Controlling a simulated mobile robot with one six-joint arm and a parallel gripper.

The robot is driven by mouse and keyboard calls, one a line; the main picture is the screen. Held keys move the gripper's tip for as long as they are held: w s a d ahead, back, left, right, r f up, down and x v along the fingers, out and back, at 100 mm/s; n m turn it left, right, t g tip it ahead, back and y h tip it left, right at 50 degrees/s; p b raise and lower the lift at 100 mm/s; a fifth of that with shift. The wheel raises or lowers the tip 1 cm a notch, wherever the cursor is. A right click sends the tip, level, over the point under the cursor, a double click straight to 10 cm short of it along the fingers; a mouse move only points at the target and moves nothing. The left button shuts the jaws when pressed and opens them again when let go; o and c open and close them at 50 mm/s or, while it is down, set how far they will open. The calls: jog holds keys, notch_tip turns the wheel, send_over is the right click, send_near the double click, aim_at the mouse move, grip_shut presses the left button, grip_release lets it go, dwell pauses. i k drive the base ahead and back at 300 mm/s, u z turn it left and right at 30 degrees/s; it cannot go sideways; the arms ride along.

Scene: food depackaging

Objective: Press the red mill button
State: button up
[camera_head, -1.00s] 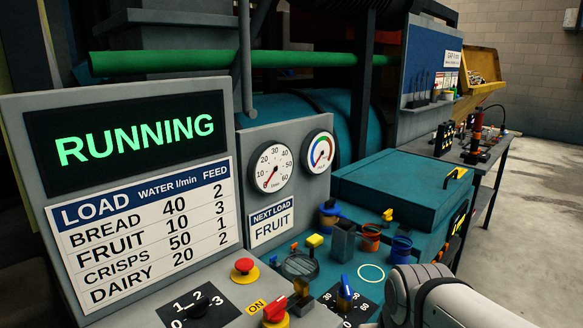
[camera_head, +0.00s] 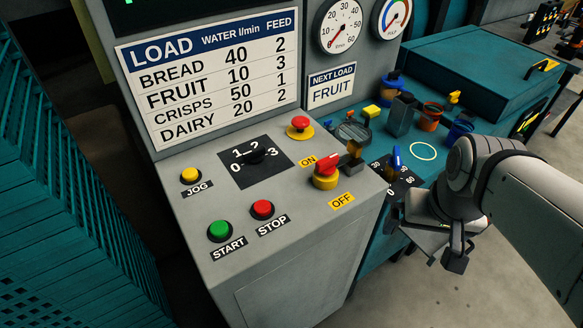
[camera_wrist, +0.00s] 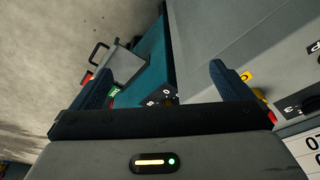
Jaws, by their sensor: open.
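Two red buttons show in the head view. A red STOP button (camera_head: 262,209) sits on the sloped grey console (camera_head: 205,165), right of the green START button (camera_head: 220,231). A red mushroom button (camera_head: 300,124) on a yellow base stands higher, right of the 0–3 dial. My gripper (camera_head: 425,240) is open and empty at the right of the console, apart from both buttons. In the wrist view its two dark fingers (camera_wrist: 165,85) are spread, with the console side beyond them. I cannot make out either red button clearly in the wrist view.
A yellow JOG button (camera_head: 190,176), a 0–3 dial (camera_head: 256,157) and a red ON/OFF switch (camera_head: 326,170) share the console. Several cups and a blue-handled dial (camera_head: 396,160) stand on the teal surface at right. A teal grated panel (camera_head: 60,200) lies at left.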

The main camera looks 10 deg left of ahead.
aim_at(261, 208)
jog(key=u, duration=1.8)
jog(key=k, duration=0.6)
jog(key=z, duration=0.35)
jog(key=i, duration=0.45)
jog(key=u, duration=0.05)
